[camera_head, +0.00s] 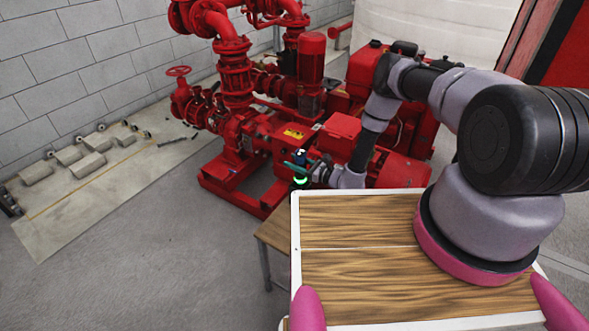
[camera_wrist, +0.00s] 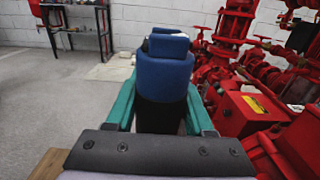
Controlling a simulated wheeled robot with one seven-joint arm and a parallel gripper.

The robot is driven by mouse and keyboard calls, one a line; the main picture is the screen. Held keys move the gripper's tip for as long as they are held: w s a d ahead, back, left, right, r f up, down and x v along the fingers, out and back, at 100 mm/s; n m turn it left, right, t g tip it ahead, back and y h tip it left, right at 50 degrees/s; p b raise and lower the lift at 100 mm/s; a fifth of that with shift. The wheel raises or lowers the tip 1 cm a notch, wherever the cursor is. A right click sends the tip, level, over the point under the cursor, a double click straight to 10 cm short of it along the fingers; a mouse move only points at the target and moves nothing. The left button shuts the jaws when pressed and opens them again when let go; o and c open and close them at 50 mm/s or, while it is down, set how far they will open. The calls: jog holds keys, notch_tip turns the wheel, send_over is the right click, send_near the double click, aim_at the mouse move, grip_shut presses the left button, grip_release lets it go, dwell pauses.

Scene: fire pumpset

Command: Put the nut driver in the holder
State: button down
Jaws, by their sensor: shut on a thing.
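My gripper (camera_head: 298,167) is in front of the red pump, just above the far left corner of the wooden top. In the wrist view its teal fingers (camera_wrist: 160,108) stand on both sides of a thick blue and black piece, which I take to be the nut driver (camera_wrist: 163,75). The gripper is shut on it. I cannot make out the holder in either view.
A red pumpset (camera_head: 300,110) fills the space behind the gripper. A small wooden table (camera_head: 272,232) stands below it, partly hidden. A dark bench (camera_wrist: 75,8) stands far left in the wrist view. A pale floor slab (camera_head: 100,180) carries several grey blocks. The grey floor between is clear.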

jog(key=shift+f, duration=1.3)
jog(key=shift+f, duration=0.15)
jog(key=shift+c, duration=1.4)
grip_release()
jog(key=v, duration=1.2)
